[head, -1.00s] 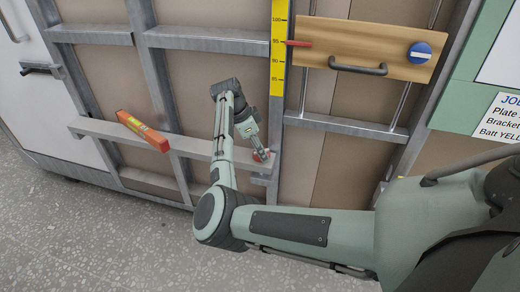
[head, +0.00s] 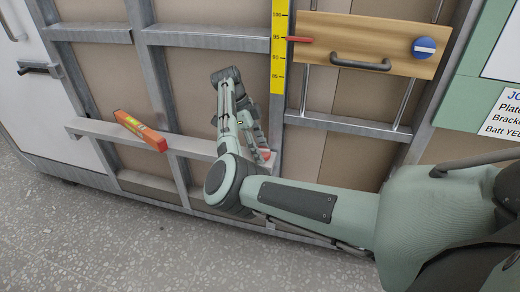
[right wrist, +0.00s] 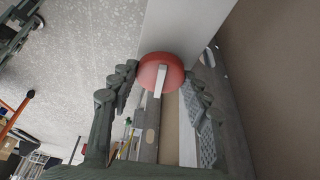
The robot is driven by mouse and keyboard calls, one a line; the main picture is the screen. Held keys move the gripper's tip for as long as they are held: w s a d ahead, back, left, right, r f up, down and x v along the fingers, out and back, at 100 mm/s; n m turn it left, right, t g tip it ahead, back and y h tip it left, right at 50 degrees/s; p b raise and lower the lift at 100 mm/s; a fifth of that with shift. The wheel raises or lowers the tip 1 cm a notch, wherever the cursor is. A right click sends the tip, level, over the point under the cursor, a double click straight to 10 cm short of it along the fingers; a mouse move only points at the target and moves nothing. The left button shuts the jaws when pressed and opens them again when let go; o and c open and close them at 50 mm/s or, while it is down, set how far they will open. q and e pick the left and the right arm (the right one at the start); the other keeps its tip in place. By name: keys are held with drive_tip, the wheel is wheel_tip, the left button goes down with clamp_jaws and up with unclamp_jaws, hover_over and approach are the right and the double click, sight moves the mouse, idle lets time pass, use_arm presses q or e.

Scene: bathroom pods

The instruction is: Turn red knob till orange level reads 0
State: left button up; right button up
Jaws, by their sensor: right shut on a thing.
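The orange level (head: 140,130) lies on a grey metal ledge (head: 90,127) at the left in the head view, its right end lower in the picture. Its reading is too small to make out. The red knob (right wrist: 161,71) shows in the right wrist view, with a pale bar across its face. My right gripper (right wrist: 160,95) is shut on the knob, one finger on each side. In the head view, only a bit of the red knob (head: 265,154) shows beside my right gripper (head: 262,150), at the ledge's right end. My left gripper is not in view.
A wooden plate (head: 400,35) with a dark handle (head: 360,62) and a blue knob (head: 424,47) is above right. A yellow scale (head: 279,40) stands beside it, a red pointer (head: 300,39) near 95. Metal frame bars surround the ledge. The floor in front is clear.

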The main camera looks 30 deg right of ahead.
drive_tip(key=shift+s+a+f, duration=0.15)
drive_tip(key=shift+s+f, duration=0.05)
drive_tip(key=shift+f, duration=0.2)
drive_tip(key=o, duration=0.9)
drive_tip(key=shift+o, duration=1.3)
drive_tip(key=shift+w+r, duration=0.1)
drive_tip(key=shift+r, duration=0.05)
